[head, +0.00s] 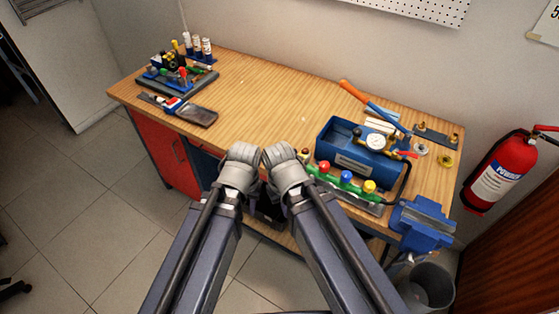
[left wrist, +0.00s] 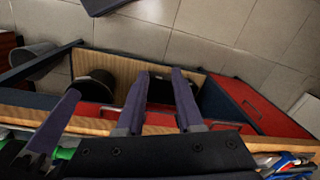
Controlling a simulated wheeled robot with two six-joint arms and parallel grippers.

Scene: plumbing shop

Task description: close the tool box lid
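I cannot make out a tool box with a lid for certain in either view. The nearest match is a blue open-topped box (head: 335,152) on the right half of the bench, with a round gauge (head: 375,141) at its top. My left gripper (left wrist: 160,88) shows in the left wrist view with its two dark fingers apart and nothing between them. In the head view both grippers are mostly hidden behind my wrists at the bench's front edge, left of the blue box. One more dark finger at the left of the wrist view seems to belong to my right gripper.
The wooden bench (head: 270,105) is clear in its middle. A row of coloured valves (head: 346,177) stands before the blue box. A blue vise (head: 425,220) sits at the right corner. A tool tray (head: 195,85) is at the left. A bin (head: 428,288) and fire extinguisher (head: 498,172) are at the right.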

